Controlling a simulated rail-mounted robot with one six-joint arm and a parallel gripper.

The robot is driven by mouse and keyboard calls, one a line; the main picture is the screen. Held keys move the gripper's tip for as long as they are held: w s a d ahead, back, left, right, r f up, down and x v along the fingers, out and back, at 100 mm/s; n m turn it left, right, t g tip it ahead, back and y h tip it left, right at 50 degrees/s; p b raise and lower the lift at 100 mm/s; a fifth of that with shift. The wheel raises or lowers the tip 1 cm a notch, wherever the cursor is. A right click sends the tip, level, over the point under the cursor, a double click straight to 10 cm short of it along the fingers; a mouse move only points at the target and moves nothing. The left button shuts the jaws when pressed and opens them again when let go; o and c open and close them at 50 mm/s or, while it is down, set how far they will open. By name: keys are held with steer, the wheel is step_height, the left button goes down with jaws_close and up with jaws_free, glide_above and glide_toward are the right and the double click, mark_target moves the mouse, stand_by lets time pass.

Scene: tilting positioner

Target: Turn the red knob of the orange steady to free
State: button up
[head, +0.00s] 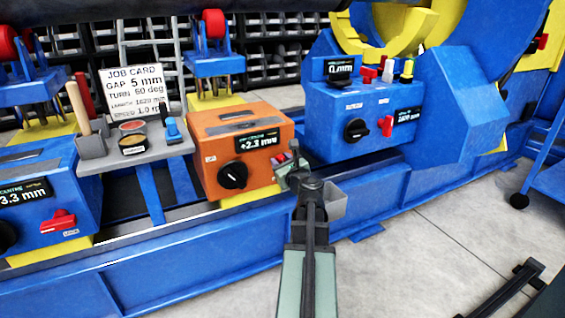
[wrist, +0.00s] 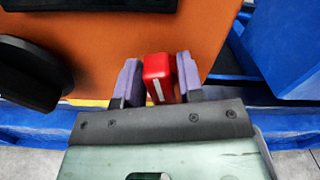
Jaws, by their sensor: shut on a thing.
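The orange steady (head: 215,128) stands on the blue bed, with a display that seems to read +2.3 mm and a black dial (head: 233,176) on its front. My gripper (head: 290,165) is at the right end of its front face. In the wrist view my gripper (wrist: 160,82) has its two purple pads on either side of the red knob (wrist: 158,68), shut on it. A white line on the knob runs nearly along the fingers, slightly tilted. In the head view the gripper mostly hides the knob. Any free or lock marking near it cannot be read.
A blue unit (head: 350,110) with its own black dial and red knob stands close on the right. A grey shelf (head: 150,150) with a job card (head: 136,90) and small tools is on the left. Open floor (head: 430,260) lies at front right.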

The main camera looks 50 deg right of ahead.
steer(key=n, duration=0.4)
steer(key=shift+w+a+f+n, duration=0.2)
steer(key=shift+a+n, duration=0.1)
steer(key=shift+a, duration=0.1)
steer(key=shift+w+a+f+n+b, duration=0.1)
steer(key=shift+f+n+b, duration=0.2)
steer(key=shift+n, duration=1.45)
steer(key=shift+s+a+f+n+b, duration=0.15)
steer(key=shift+f+n+b, duration=0.15)
steer(key=shift+n, duration=1.5)
steer(key=shift+w+a+f+n+b, duration=0.15)
steer(key=shift+n+b, duration=0.25)
steer(key=shift+n, duration=1.35)
steer(key=o, duration=0.7)
steer(key=shift+d, duration=0.1)
